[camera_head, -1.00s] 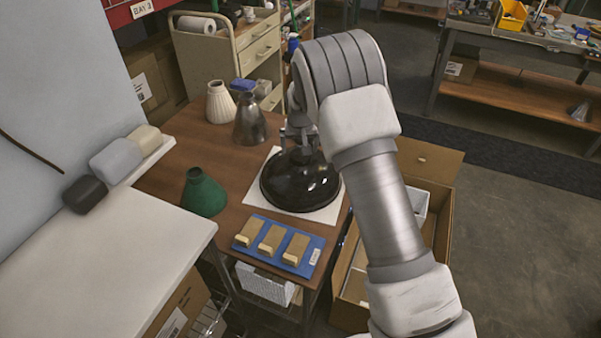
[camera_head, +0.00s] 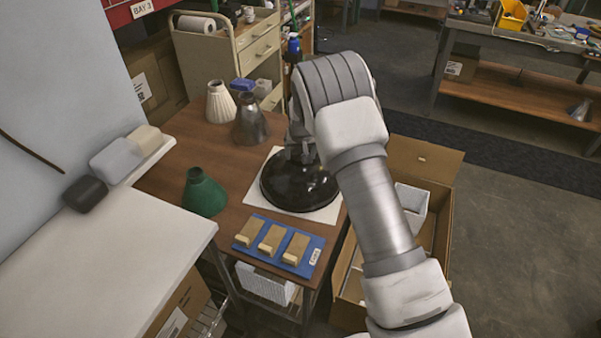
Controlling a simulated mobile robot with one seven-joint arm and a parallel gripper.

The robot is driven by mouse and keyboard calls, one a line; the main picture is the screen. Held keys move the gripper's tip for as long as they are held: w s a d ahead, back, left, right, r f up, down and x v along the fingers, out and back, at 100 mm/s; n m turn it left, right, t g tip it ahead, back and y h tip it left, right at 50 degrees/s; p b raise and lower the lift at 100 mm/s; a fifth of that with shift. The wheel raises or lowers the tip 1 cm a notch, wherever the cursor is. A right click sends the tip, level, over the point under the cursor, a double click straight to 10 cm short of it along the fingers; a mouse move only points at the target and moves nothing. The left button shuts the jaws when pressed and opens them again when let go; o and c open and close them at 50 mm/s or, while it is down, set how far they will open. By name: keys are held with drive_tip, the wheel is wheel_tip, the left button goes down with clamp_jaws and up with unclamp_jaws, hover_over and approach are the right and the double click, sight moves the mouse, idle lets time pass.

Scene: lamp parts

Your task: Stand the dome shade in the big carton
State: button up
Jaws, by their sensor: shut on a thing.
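The dome shade (camera_head: 300,187) is glossy black, wide and low. It is on or just over a white square sheet (camera_head: 253,196) on the brown wooden table, its rim facing down. My gripper (camera_head: 301,156) is at the top of the dome, shut on it; the wrist and arm partly hide the fingers and the dome's top right side. The big carton (camera_head: 443,228) is open on the floor to the right of the table, one flap spread out behind it. My arm crosses in front of much of it. A white box-like thing (camera_head: 412,203) shows inside the carton.
A green cone shade (camera_head: 204,194), a cream pleated shade (camera_head: 220,104) and a grey metal shade (camera_head: 250,122) stand on the table's left side. A blue board (camera_head: 249,243) with wooden blocks lies at the front edge. A drawer cart (camera_head: 215,50) stands behind.

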clamp_jaws()
drive_tip(key=shift+r, duration=0.1)
drive_tip(key=shift+w, duration=0.1)
